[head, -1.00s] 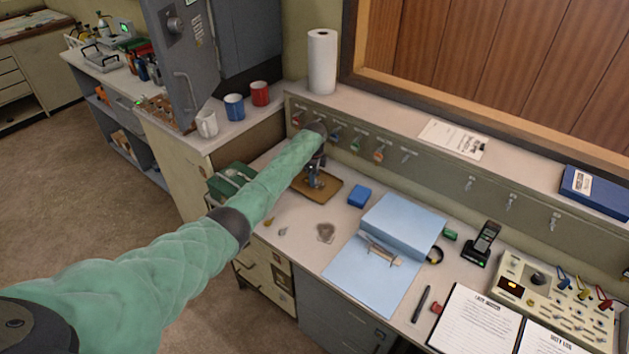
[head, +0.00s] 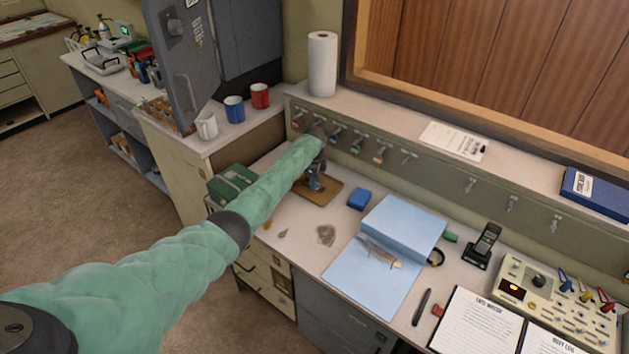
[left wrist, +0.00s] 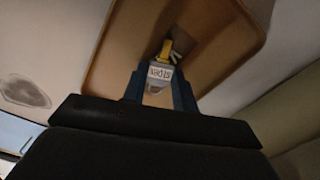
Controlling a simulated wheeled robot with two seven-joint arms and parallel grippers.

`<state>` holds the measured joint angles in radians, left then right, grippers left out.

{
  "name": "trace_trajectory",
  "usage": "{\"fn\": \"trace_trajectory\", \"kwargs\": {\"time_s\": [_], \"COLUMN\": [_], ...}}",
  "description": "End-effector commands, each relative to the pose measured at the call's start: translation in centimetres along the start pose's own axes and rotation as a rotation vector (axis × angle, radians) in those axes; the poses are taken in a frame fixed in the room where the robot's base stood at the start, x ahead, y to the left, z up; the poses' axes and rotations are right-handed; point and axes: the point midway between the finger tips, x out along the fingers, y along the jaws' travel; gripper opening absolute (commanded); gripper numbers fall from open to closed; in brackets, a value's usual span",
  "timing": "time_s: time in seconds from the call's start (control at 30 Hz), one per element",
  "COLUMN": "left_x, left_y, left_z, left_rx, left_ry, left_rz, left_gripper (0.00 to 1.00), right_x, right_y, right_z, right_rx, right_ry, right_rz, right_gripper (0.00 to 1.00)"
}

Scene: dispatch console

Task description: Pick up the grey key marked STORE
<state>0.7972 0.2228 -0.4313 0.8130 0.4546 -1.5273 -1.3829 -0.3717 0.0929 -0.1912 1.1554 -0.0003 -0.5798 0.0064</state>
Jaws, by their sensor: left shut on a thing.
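My left gripper (head: 315,187) is low over the brown tray (head: 329,194) on the desk. In the left wrist view its blue fingers (left wrist: 158,88) are shut on a small grey key tag (left wrist: 154,88) with a pale label. The lettering is upside down and small, so I cannot read it for certain. A yellow piece (left wrist: 165,48) and a whitish piece lie just beyond the tag, over the tray (left wrist: 118,50). The arm and gripper hide the held key in the head view. My right gripper is not in view.
A blue box (head: 358,198) stands right of the tray. A small grey item (head: 283,233) and a yellowish one (head: 268,223) lie on the desk front. A green box (head: 232,182) is left. Keys hang on the hook panel (head: 430,172) behind.

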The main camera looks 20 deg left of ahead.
Motion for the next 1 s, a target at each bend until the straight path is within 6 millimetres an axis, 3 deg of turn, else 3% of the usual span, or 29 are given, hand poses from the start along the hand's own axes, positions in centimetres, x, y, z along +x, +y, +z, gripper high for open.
{"fn": "trace_trajectory", "kwargs": {"time_s": [0.27, 1.0], "left_x": [-0.2, -3.8], "left_y": [0.0, 0.0], "left_z": [0.0, 0.0], "left_rx": [0.000, 0.000], "left_ry": [0.000, 0.000], "left_rz": [0.000, 0.001], "left_gripper": [0.10, 0.10], "right_x": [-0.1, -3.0], "right_y": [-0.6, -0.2], "right_z": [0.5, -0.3], "right_rx": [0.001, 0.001], "right_ry": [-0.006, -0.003], "right_rz": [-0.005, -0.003], "right_gripper": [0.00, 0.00]}}
